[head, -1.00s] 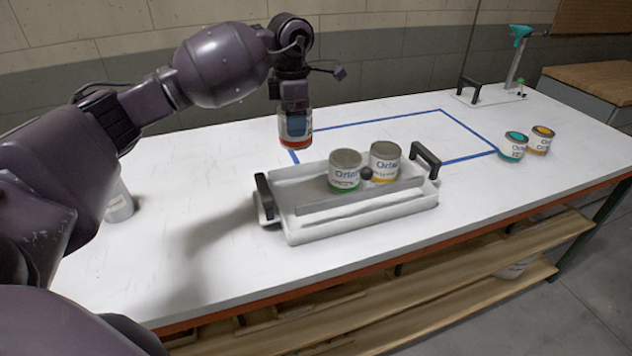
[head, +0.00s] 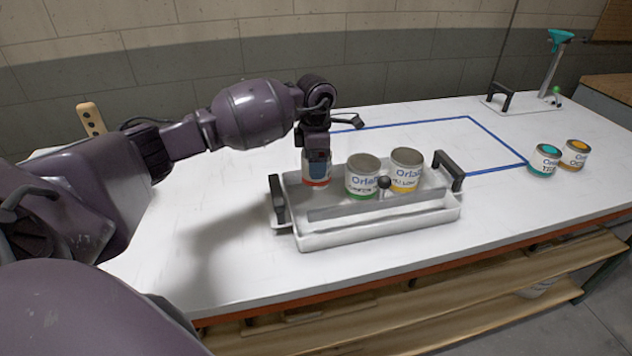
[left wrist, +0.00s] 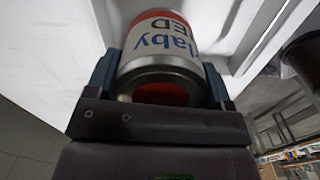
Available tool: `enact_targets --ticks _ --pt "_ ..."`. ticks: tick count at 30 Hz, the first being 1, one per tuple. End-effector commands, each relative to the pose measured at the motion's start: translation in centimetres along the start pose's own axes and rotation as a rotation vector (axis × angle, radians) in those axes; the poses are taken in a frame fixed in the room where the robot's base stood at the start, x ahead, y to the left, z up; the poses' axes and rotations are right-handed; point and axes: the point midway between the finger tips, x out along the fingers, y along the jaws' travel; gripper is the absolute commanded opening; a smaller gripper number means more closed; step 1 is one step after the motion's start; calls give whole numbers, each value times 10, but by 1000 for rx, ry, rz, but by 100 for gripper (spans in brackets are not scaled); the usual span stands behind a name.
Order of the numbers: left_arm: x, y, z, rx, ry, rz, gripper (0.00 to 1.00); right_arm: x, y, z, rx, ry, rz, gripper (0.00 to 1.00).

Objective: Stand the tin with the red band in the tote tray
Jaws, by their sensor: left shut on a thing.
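The tin with the red band (head: 316,183) is upright in my left gripper (head: 317,160), with the red band at its lower edge. It is at the left end of the tote tray (head: 385,232), on the far side of the divider, left of the green-banded tin. I cannot tell whether its base touches the tray floor. In the left wrist view the tin (left wrist: 162,48) sits between both fingers of the left gripper (left wrist: 160,82). My right gripper is not in view.
A green-banded tin (head: 362,178) and a yellow-banded tin (head: 406,172) stand in the tray. Teal-topped (head: 544,162) and orange-topped (head: 575,155) tins stand at right. Blue tape (head: 420,121) marks the table behind.

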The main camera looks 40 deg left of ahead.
Motion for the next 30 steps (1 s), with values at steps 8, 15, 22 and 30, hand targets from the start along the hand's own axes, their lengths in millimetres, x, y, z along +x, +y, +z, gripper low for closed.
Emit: enact_targets --ticks 8,15,22,30 --pt "23 0 0 0 -1 1 43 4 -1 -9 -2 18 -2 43" --pt "50 0 0 -1 0 -2 43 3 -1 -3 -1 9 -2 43" --pt "65 0 0 0 -2 2 43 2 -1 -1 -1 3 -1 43" --pt "68 0 0 0 -1 1 43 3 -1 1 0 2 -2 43"
